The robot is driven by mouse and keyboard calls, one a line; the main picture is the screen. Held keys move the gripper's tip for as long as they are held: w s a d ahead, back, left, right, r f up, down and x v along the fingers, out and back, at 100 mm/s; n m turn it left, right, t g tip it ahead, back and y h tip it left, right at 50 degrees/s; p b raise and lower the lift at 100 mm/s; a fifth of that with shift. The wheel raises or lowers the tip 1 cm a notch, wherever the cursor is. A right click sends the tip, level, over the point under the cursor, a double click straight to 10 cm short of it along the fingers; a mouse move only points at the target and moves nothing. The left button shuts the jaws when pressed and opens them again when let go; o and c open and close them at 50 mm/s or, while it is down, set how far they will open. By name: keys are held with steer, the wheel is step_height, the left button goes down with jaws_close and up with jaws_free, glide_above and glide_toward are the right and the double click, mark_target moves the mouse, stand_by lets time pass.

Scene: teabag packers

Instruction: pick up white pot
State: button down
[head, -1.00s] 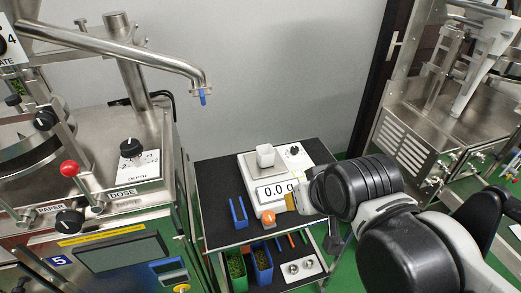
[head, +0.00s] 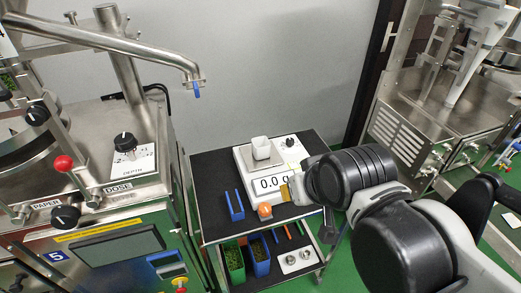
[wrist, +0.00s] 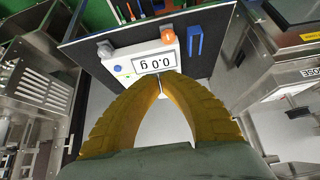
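The white pot (head: 261,149) is a small square-looking cup, upright with its opening up, on the plate of the white scale (head: 244,158) in the head view. The scale's display reads about 0.0. My gripper (head: 287,192) is in front of the scale at its right, apart from the pot; its yellow tips are partly hidden behind my arm. In the wrist view the yellow fingers of my gripper (wrist: 161,80) arch together and their tips meet, with nothing visible held. The pot is not visible there; the fingers cover the area beyond the scale's display (wrist: 153,63).
Steel machines stand left and right. A pipe (head: 140,50) overhangs at upper left.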

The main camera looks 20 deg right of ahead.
steer(key=c, duration=1.5)
jaws_free()
steer(key=shift+c, duration=0.2)
steer(key=o, duration=1)
steer(key=w, duration=0.3)
steer(key=shift+w+a+f+t+b, duration=0.15)
steer(key=shift+f+t+b, duration=0.15)
steer(key=shift+f+b, duration=0.1)
steer(key=t+b, duration=0.4)
steer(key=t, duration=0.2)
glide_toward(263, 149)
steer(key=shift+w+f+y, duration=0.15)
steer(key=shift+w+y, duration=0.25)
steer(key=shift+w, duration=0.35)
steer(key=shift+w+d+f, duration=0.2)
steer(key=shift+w+f, duration=0.1)
steer(key=x, duration=0.5)
steer(key=shift+w+d, duration=0.1)
steer(key=shift+w, duration=0.15)
steer(key=b+x, duration=0.2)
steer(key=x, duration=0.2)
steer(key=shift+w+f, duration=0.1)
steer(key=shift+w, duration=0.45)
